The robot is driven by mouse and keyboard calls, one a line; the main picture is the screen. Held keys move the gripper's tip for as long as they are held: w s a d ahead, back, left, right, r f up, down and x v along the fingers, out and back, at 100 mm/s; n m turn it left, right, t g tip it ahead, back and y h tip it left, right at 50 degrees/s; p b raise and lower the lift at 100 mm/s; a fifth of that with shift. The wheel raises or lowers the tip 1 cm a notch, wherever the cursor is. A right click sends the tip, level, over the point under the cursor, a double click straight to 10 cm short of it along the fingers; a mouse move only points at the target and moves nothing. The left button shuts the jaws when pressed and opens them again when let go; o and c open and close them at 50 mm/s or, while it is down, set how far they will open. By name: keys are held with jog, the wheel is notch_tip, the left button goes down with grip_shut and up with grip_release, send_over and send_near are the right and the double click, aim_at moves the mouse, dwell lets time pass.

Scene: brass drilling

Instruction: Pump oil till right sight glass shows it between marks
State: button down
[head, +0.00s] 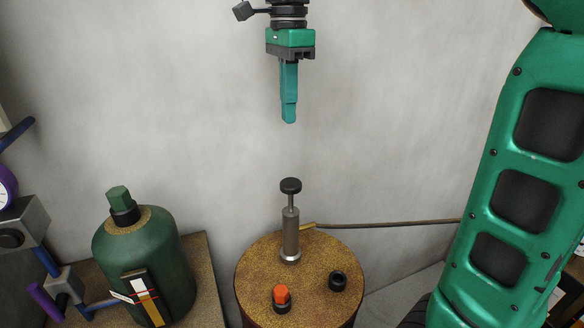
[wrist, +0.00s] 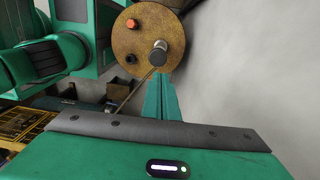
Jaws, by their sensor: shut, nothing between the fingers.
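A hand pump with a grey barrel (head: 291,238) and a black knob (head: 291,185) stands upright on a brown drum (head: 258,265). The knob stands above the barrel on a thin rod. In the wrist view the knob (wrist: 158,46) shows just beyond my fingertips. My gripper (head: 289,119) is shut and empty, pointing down above the knob with a clear gap. A sight glass (head: 149,296) in a black frame sits on the green vessel (head: 175,255) at left. It shows white above and amber below, with a small red mark; the exact level is too small to tell.
An orange cap (head: 281,294) and a black cap (head: 338,281) sit on the drum top. A thin pipe (head: 390,223) runs right from the pump. Purple-handled fittings (head: 45,300) and a gauge stand far left. My green arm fills the right side.

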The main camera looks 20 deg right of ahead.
aim_at(291, 182)
jog(key=f, duration=1.4)
jog(key=shift+s+f, duration=0.15)
jog(key=shift+s, duration=0.25)
notch_tip(291, 182, down, 5)
jog(key=shift+r, duration=0.1)
jog(key=shift+s+f, duration=0.1)
jog(key=shift+f, duration=0.1)
notch_tip(291, 182, up, 14)
jog(key=shift+w+r, duration=0.2)
jog(key=shift+w, duration=0.25)
jog(key=shift+d, duration=0.1)
dwell(0.5)
